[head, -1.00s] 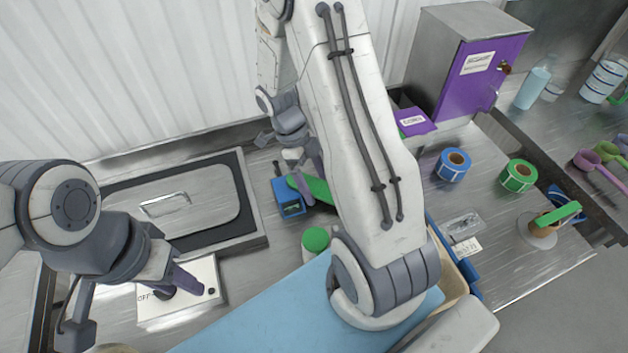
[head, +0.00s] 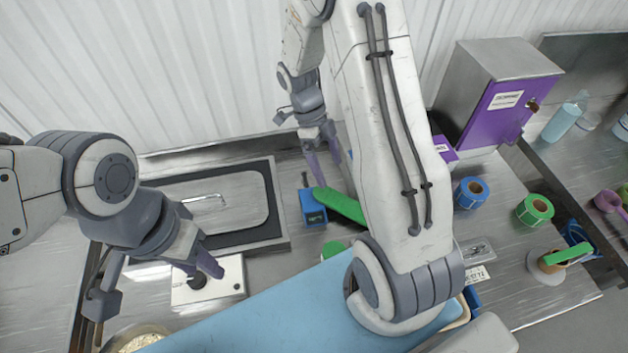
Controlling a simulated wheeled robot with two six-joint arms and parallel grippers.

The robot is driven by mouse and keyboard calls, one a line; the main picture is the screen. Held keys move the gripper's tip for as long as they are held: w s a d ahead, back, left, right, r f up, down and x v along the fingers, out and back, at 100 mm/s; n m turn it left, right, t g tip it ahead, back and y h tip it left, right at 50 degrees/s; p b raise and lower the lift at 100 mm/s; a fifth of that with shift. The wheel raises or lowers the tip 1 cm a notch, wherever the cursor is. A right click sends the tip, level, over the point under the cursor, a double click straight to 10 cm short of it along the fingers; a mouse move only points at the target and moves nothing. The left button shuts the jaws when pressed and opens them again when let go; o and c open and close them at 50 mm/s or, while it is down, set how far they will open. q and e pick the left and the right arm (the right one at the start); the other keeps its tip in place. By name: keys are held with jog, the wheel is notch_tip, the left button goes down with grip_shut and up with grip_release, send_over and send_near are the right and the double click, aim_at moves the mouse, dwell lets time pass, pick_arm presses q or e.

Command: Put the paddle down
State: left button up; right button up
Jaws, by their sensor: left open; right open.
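The green paddle (head: 341,205) lies slanting beside and partly over a small blue box (head: 313,209) on the steel counter, its right end close to my forearm. I cannot tell exactly what it rests on. My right gripper (head: 326,170) is open, its purple-grey fingers pointing down just above and behind the paddle's left end. It holds nothing that I can see. My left gripper (head: 160,292) is open and empty at the lower left, beside a white plate with a black knob (head: 207,284).
A light blue board or mat (head: 265,318) covers the front middle. A bowl of rice (head: 133,339) stands at the lower left. A lidded steel basin (head: 215,214) lies behind. A purple-fronted cabinet (head: 510,108), blue tape (head: 470,191) and green tape (head: 535,209) stand to the right.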

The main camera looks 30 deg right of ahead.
jog(key=s+a+r+n+t, duration=0.4)
jog(key=a+r+n, duration=0.5)
jog(key=a+n, duration=0.65)
jog(key=s+a+r+n+y, duration=0.1)
jog(key=s+a+r+n, duration=0.1)
jog(key=s+n, duration=0.4)
jog(key=s+a+r+n+y, duration=0.1)
jog(key=s+n, duration=0.5)
jog(key=n, duration=0.7)
jog(key=a+r, duration=0.1)
jog(key=a, duration=0.1)
jog(key=shift+s+a+r+t+y, duration=0.3)
jog(key=shift+a+r, duration=0.05)
jog(key=shift+o, duration=0.2)
jog(key=shift+s+n, duration=0.35)
jog(key=shift+n, duration=0.4)
jog(key=w+d+f+h+p, duration=0.1)
jog(key=w+d, duration=0.1)
jog(key=w, duration=0.6)
jog(key=g+h+p, duration=0.2)
jog(key=g, duration=0.3)
send_near(336, 199)
jog(key=b+x, duration=0.2)
jog(key=b, duration=0.1)
jog(key=shift+s+f+b, duration=0.1)
jog(key=shift+f+b, duration=0.25)
jog(key=b+x, duration=0.6)
jog(key=shift+s+d, duration=0.1)
jog(key=shift+t, duration=0.3)
